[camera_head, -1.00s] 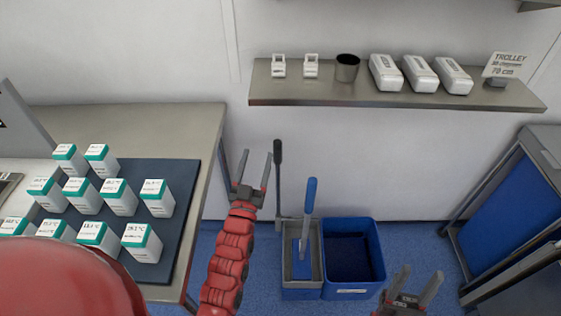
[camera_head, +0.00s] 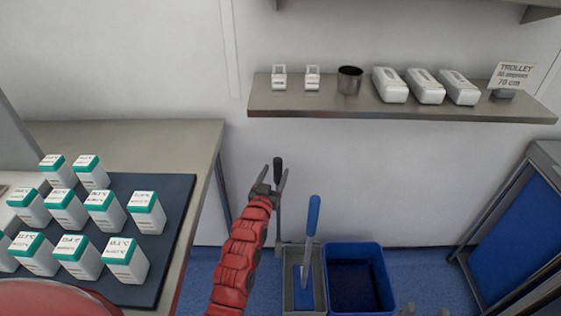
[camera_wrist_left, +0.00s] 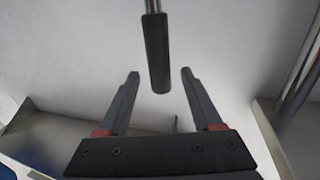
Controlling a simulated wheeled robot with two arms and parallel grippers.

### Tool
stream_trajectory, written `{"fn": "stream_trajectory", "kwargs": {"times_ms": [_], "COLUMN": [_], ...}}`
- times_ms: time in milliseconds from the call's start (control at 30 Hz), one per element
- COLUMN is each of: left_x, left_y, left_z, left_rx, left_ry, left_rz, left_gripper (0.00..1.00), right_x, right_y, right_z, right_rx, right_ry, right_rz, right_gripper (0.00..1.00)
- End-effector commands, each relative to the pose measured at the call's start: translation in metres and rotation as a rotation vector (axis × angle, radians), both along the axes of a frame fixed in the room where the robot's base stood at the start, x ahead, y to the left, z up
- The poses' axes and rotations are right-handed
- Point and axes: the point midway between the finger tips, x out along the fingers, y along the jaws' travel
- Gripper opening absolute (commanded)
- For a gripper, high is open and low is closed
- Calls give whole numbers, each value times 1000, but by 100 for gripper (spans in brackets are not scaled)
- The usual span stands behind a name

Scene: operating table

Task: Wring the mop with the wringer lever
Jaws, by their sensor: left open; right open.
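The wringer lever (camera_head: 278,165) is an upright grey rod with a black grip, left of the mop bucket. In the left wrist view its black grip (camera_wrist_left: 156,50) hangs between the two fingertips, with a gap on each side. My left gripper (camera_head: 275,174) is open around or just in front of the grip; depth is unclear. The mop (camera_head: 313,220) has a blue handle and stands tilted in the grey wringer (camera_head: 290,288). The blue bucket (camera_head: 371,250) is joined on the right. My right gripper (camera_head: 425,311) barely shows at the bottom edge, open and empty.
A table with a dark mat (camera_head: 180,197) of white-and-teal boxes stands left of my left arm. A wall shelf (camera_head: 430,110) with several items hangs above the bucket. A blue-panelled trolley (camera_head: 515,230) is at the right.

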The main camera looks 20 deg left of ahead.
Motion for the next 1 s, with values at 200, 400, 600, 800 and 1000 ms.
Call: {"fn": "stream_trajectory", "kwargs": {"times_ms": [200, 400, 600, 800, 1000], "left_x": [40, 60, 66, 66, 66], "left_y": [0, 0, 1, 1, 1], "left_z": [-1, -1, 0, -1, -1], "left_rx": [-1, -1, -1, -1, -1], "left_ry": [4, 1, 1, 1, 2], "left_rz": [0, -1, 0, 0, 0], "left_gripper": [66, 66, 66, 66, 30], "right_x": [0, 0, 0, 0, 0], "right_y": [0, 0, 0, 0, 0], "right_z": [-3, -5, -6, -6, -6], "right_rx": [0, 0, 0, 0, 0], "right_ry": [0, 0, 0, 0, 0], "right_rz": [0, 0, 0, 0, 0], "right_gripper": [52, 52, 52, 52, 52]}}
